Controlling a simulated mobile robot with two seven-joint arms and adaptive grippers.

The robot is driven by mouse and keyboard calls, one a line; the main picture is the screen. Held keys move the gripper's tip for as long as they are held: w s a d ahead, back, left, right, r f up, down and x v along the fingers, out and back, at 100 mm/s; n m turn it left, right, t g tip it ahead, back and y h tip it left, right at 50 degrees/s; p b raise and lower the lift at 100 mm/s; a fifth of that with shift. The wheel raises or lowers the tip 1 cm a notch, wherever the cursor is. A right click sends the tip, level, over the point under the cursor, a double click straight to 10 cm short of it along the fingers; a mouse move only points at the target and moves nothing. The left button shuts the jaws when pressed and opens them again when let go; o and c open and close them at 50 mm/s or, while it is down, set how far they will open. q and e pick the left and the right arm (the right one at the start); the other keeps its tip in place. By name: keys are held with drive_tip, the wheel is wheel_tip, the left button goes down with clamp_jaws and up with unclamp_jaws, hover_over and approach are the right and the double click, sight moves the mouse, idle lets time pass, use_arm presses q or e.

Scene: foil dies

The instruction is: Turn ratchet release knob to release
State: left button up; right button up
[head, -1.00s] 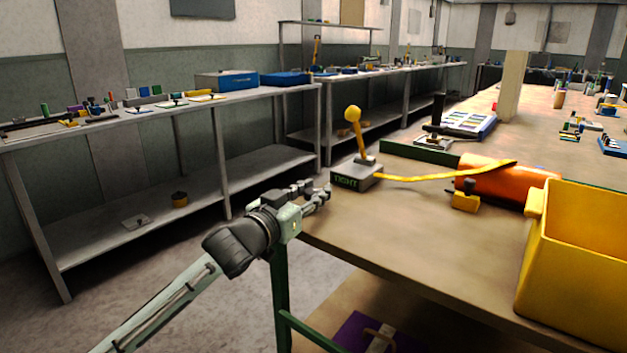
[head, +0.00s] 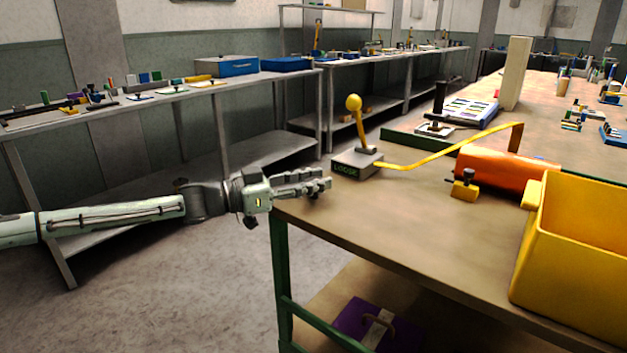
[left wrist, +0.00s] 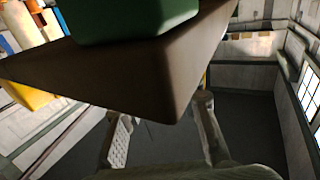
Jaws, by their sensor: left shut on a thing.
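A grey box (head: 357,163) stands on the table near its left edge, its label reading LOOSE. A yellow ball-topped lever (head: 354,104) rises from it, nearly upright. A small yellow block with a dark knob (head: 466,187) sits in front of the cylinder. My left gripper (head: 329,183) is at the table's near left corner, apart from the box and lever. In the left wrist view the table corner (left wrist: 150,85) hides part of the space at its spread fingers. My right gripper is out of view.
A yellow bin (head: 570,270) stands at the table's right front. A green bar (head: 415,145) and a pale post (head: 515,75) stand farther back. Grey shelving (head: 160,100) lines the left wall. Floor between is clear. A purple item (head: 365,325) lies below the table.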

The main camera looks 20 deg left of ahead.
use_arm(q)
drive_tip(key=shift+m+g+h, duration=1.4)
drive_tip(key=shift+m+g, duration=0.2)
drive_tip(key=shift+g, duration=0.5)
drive_tip(key=shift+d, duration=0.15)
drive_tip(key=o, duration=1.2)
drive_tip(key=v, duration=1.2)
